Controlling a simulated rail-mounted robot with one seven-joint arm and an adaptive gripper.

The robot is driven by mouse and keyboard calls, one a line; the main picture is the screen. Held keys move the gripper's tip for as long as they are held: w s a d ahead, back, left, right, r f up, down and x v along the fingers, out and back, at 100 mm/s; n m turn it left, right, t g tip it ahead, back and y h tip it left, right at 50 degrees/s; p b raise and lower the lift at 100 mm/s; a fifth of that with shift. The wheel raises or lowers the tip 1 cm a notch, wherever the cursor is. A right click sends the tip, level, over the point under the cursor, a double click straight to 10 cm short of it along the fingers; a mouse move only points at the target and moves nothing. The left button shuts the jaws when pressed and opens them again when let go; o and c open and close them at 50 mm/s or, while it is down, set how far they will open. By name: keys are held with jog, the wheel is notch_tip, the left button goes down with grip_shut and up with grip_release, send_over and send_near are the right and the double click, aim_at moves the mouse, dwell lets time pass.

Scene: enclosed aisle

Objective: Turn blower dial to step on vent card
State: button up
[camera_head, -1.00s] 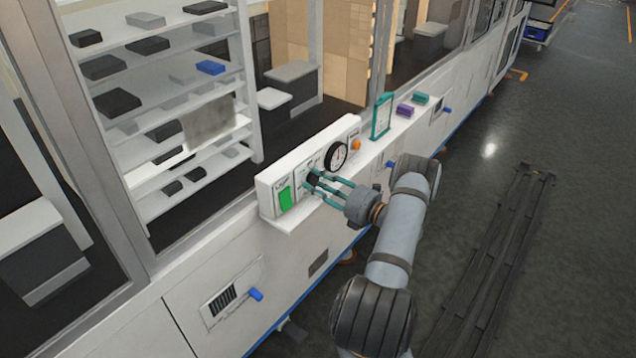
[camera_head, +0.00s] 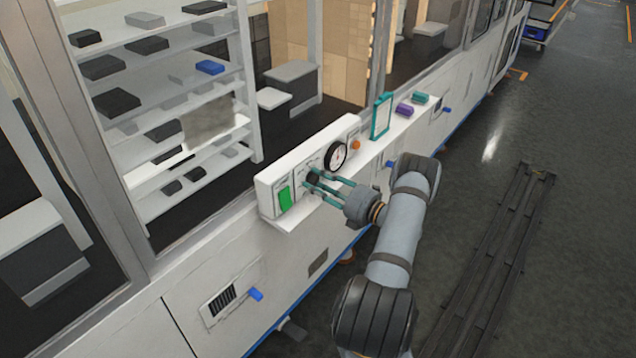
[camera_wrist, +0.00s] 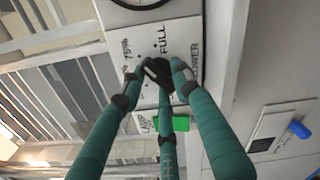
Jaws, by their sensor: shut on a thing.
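The black blower dial (camera_head: 313,177) sits on the white control panel between the green lamp switch and the round gauge. In the wrist view the dial (camera_wrist: 160,74) shows between the fingers, near printed marks reading "FULL" and a partly covered "BLOWER". My gripper (camera_head: 318,182) has teal fingers closed around the dial; it also shows in the wrist view (camera_wrist: 156,82). The dial's pointer and exact step cannot be made out. A teal-framed card (camera_head: 381,117), likely the vent card, stands upright on the ledge right of the panel; its writing is too small to read.
A green switch (camera_head: 285,198), a round gauge (camera_head: 336,156) and an orange knob (camera_head: 356,144) are close by on the panel. Purple (camera_head: 404,110) and teal (camera_head: 420,98) blocks lie on the ledge. A blue handle (camera_head: 256,294) juts out below. The aisle floor at right has dark rails.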

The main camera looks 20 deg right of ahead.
jog(key=m, duration=0.6)
jog(key=shift+w+r+m, duration=0.15)
jog(key=shift+r+m, duration=0.15)
jog(key=shift+r, duration=0.1)
dwell(0.4)
jog(key=o, duration=0.9)
jog(key=shift+r, duration=0.1)
jog(key=shift+f, duration=0.2)
